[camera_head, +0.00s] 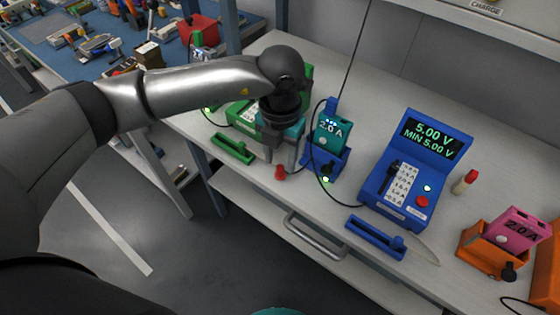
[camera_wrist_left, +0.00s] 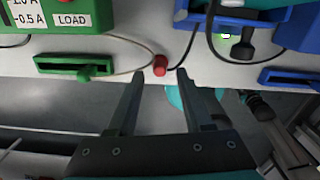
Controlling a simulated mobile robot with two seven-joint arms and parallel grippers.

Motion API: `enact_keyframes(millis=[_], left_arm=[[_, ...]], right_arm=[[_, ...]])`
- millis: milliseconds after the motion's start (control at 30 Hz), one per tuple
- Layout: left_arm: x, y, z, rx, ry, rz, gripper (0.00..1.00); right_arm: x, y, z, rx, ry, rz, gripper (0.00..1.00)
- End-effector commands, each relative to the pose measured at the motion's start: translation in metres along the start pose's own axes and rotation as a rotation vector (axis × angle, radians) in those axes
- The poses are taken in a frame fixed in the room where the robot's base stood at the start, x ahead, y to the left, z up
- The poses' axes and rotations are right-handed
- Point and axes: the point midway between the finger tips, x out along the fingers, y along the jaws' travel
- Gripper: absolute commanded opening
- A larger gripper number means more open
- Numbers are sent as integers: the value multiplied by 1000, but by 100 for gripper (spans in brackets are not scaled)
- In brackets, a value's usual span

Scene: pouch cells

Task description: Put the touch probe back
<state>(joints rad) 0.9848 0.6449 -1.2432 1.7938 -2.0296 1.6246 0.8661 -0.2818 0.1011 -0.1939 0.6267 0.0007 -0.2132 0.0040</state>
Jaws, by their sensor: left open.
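My left gripper (camera_head: 279,165) is open, pointing down at the front edge of the bench. In the left wrist view its two fingertips (camera_wrist_left: 160,74) stand apart, with a small red-topped piece (camera_wrist_left: 160,65) showing between and just beyond them. This red piece also shows in the head view (camera_head: 280,173), at the fingertips; I cannot tell whether they touch it. A thin pale cable runs near it from the green side. I cannot tell for certain whether it is the touch probe. A green slotted holder (camera_wrist_left: 75,66) lies to its left. My right gripper is not in view.
A blue tester (camera_head: 425,170) reads 5.00 V, with a blue slotted holder (camera_head: 375,237) before it. A teal cell (camera_head: 329,131) sits in a blue dock (camera_head: 325,172) right of my gripper. A pink cell (camera_head: 515,230) and a red-topped piece (camera_head: 465,182) stand farther right.

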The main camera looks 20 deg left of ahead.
Motion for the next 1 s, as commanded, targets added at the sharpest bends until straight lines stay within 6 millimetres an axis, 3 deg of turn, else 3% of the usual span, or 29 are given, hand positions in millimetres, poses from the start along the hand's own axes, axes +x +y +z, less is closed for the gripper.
enact_keyframes(millis=[33, 200, 400, 833, 1000], left_arm=[[-15, 0, 1, 1, -5, -1, 51], [-53, 0, 1, 0, -5, -1, 51], [-84, 0, 1, -1, -3, 0, 51], [-94, 0, 0, -1, 0, 0, 51], [-94, 0, 0, -1, 0, 0, 51]], right_arm=[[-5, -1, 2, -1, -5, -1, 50], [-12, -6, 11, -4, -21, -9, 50], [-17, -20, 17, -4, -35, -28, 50], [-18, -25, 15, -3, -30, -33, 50], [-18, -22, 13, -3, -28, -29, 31]])
